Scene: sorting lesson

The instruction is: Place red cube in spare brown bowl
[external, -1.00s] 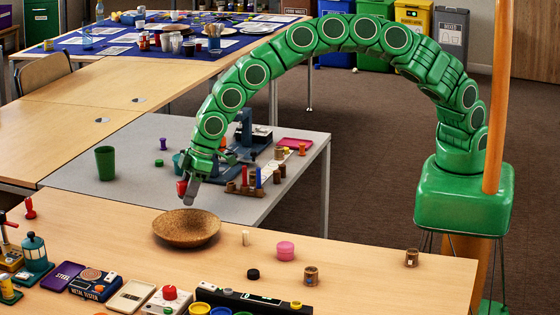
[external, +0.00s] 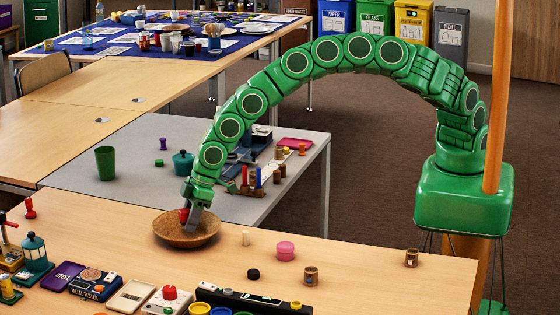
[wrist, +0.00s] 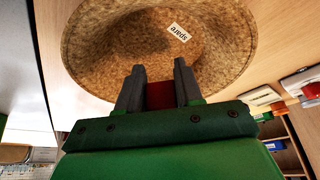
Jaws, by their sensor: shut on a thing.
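The spare brown bowl (external: 172,236) stands on the wooden table near its back edge. In the wrist view the bowl (wrist: 90,50) fills the upper middle, with a white label reading "spare" inside. My gripper (external: 189,222) is over the bowl, pointing down, with its fingertips at about rim height. It is shut on the red cube (external: 184,215). In the wrist view the cube (wrist: 160,95) sits between the two grey fingers of my gripper (wrist: 159,85). The cube's lower side is hidden, and I cannot tell whether it touches the bowl.
A metal tester (external: 95,285) and other devices line the front. A grey table (external: 135,175) with a green cup (external: 105,163) stands behind.

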